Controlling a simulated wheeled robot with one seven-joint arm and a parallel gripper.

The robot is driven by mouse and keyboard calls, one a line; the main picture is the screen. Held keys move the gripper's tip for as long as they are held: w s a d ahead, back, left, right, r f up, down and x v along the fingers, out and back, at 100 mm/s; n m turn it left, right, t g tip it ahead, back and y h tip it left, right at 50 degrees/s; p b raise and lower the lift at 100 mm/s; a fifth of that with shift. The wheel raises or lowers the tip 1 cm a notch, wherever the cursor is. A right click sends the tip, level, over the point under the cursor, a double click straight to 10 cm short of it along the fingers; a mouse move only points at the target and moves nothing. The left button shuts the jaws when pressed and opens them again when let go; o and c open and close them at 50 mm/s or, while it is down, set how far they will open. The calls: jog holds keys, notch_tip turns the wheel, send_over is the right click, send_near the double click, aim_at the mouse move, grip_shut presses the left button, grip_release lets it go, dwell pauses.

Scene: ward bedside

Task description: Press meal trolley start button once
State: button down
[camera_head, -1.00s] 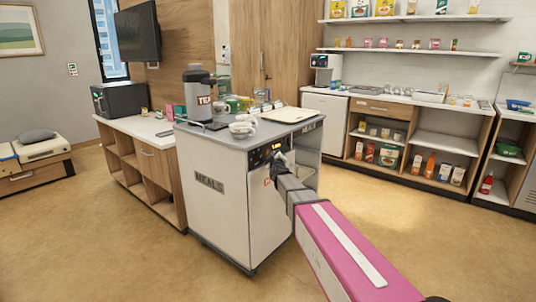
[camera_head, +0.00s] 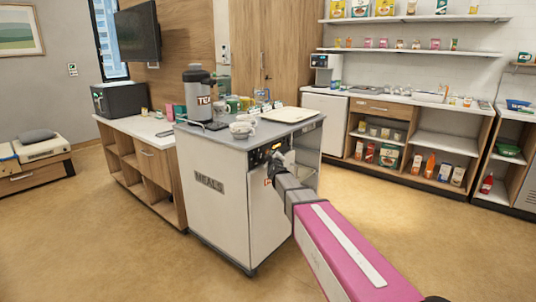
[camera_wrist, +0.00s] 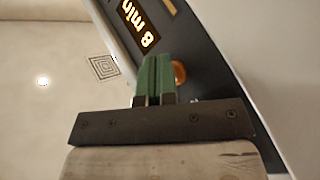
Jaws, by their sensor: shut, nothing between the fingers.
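The meal trolley (camera_head: 218,215) is a white cabinet with a grey top and a MEALS label. Its dark control panel (camera_head: 257,157) is on the side face near the top edge, partly hidden by my arm. In the head view my gripper (camera_head: 283,159) is at the panel.
A tea urn (camera_head: 197,92), cups (camera_head: 242,127) and a pale tray (camera_head: 290,115) stand on the trolley top. A wooden cabinet (camera_head: 152,165) stands close on the left. The floor (camera_head: 400,230) to the right is open.

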jog(key=shift+w+a, duration=0.15)
jog(key=shift+a, duration=0.05)
dwell(0.3)
jog(key=shift+d, duration=0.1)
dwell(0.3)
jog(key=shift+s+d, duration=0.5)
jog(key=shift+d, duration=0.05)
jog(key=s+d, duration=0.1)
jog(key=d, duration=0.1)
jog(key=s+d, duration=0.2)
dwell(0.6)
jog(key=shift+s+f, duration=0.1)
dwell(0.4)
